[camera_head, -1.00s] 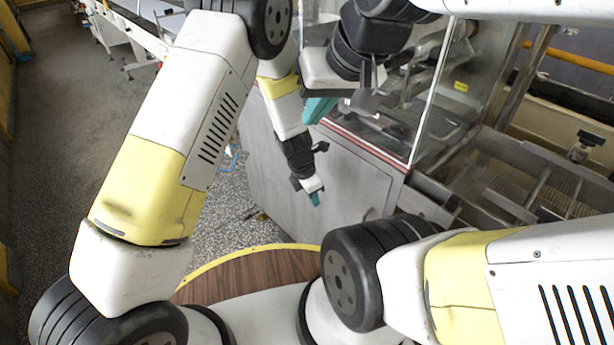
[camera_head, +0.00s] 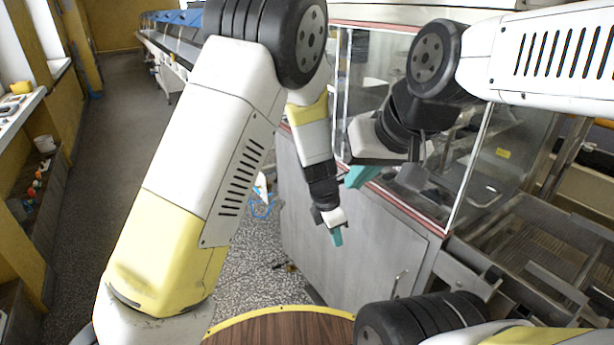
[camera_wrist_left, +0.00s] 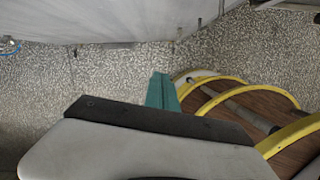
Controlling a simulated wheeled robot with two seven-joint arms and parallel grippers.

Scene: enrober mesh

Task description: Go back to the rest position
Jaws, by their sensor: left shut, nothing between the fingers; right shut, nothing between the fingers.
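My left gripper (camera_head: 337,236) hangs low in the head view, with teal fingertips pointing down in front of the grey machine cabinet (camera_head: 350,225). It is shut with nothing in it. Its teal fingers (camera_wrist_left: 162,92) also show in the left wrist view, together over the speckled floor. My right gripper (camera_head: 362,176) is higher and to the right, in front of the machine's glass panel. Its teal fingers are shut and empty, partly hidden by its own wrist. Neither gripper visibly touches anything.
The enrober machine with its glass guard (camera_head: 400,130) and mesh belt (camera_head: 540,240) fills the right side. A conveyor (camera_head: 165,50) runs at the back left. A shelf with small items (camera_head: 40,180) stands at far left. The floor aisle (camera_head: 110,150) is clear.

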